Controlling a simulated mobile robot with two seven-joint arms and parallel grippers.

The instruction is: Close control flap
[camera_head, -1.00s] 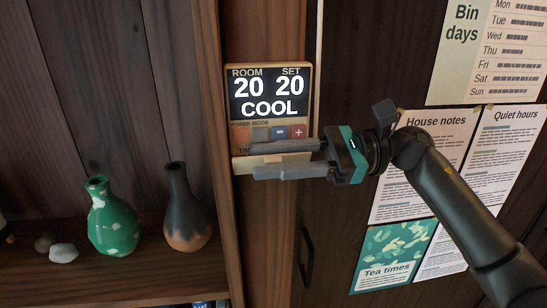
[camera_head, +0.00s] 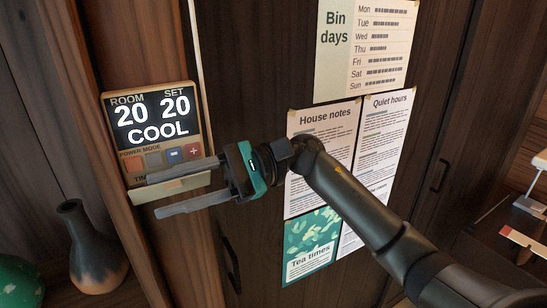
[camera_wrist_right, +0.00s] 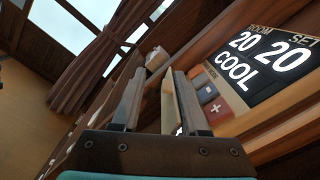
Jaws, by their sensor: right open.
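The wall control panel (camera_head: 152,125) shows "ROOM 20, SET 20, COOL", with a row of buttons below the display. It also shows at the right of the right wrist view (camera_wrist_right: 262,70). Its cream control flap (camera_head: 172,188) hangs open, jutting out from the lower edge. My right gripper (camera_head: 151,195) is open, with its two grey fingers in front of the panel's lower part. The flap appears between the fingers in the head view, and a cream strip (camera_wrist_right: 167,107) shows between them in the right wrist view. Contact cannot be told. My left gripper is out of view.
A dark vase (camera_head: 92,250) and a green vase (camera_head: 18,283) stand on the shelf at lower left. Paper notices (camera_head: 322,150) hang on the dark door right of the panel. A door handle (camera_head: 231,265) is below my right gripper.

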